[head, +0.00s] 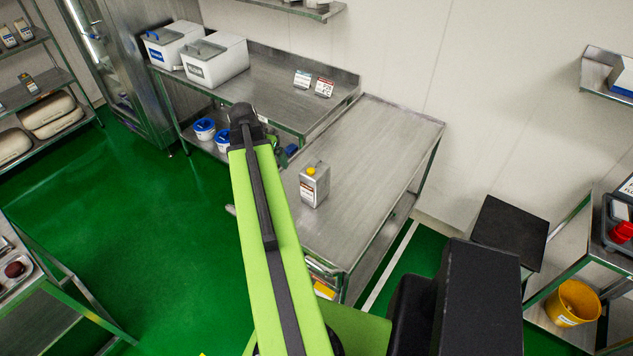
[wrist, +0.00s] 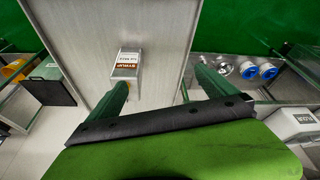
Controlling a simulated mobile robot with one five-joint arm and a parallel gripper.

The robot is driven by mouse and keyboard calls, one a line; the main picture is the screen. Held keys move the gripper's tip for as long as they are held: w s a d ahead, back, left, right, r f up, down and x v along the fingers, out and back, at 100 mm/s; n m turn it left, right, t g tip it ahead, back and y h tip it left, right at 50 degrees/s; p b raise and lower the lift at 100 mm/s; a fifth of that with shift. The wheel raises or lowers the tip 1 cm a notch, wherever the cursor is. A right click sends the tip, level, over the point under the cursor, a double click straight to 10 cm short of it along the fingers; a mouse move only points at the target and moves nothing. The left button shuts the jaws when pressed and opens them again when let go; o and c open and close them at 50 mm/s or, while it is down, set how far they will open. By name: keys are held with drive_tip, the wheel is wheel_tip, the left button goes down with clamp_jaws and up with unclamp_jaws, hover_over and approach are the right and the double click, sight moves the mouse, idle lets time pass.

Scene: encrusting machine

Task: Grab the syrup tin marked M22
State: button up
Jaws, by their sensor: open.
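A squared metal syrup tin (head: 316,188) with a yellow cap stands upright on the near part of a steel table (head: 385,140). In the wrist view the tin (wrist: 127,68) shows an orange and white label reading SYRUP; the smaller code under it is too blurred to read surely. My gripper (wrist: 160,82) is open, with its two green fingers apart and nothing held between them. The tin appears beyond the left finger, left of the middle of the gap, and apart from both fingers. In the head view my arm mostly hides the gripper.
A second steel bench (head: 270,88) adjoins at the back left, holding two white bins (head: 215,62) and two small cards (head: 313,84). Blue-lidded tubs (head: 205,128) sit beneath it. The table around and behind the tin is clear. A black-topped stand (head: 510,232) is at right.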

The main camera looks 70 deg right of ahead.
sight(317, 173)
drive_tip(key=s+d+m+g, duration=0.1)
drive_tip(key=s+d+m, duration=0.2)
drive_tip(key=s+d, duration=0.6)
drive_tip(key=shift+h, duration=0.3)
drive_tip(key=b+x, duration=0.5)
drive_tip(key=s+a+b+x, duration=0.1)
drive_tip(key=b+x, duration=0.5)
drive_tip(key=a+b+x, duration=0.1)
drive_tip(key=b+x, duration=0.4)
drive_tip(key=shift+s+d+f, duration=0.15)
drive_tip(key=shift+s+f, duration=0.15)
drive_tip(key=shift+f, duration=0.35)
drive_tip(key=shift+r, duration=0.2)
drive_tip(key=shift+c, duration=0.6)
clamp_jaws()
drive_tip(key=shift+r, duration=0.1)
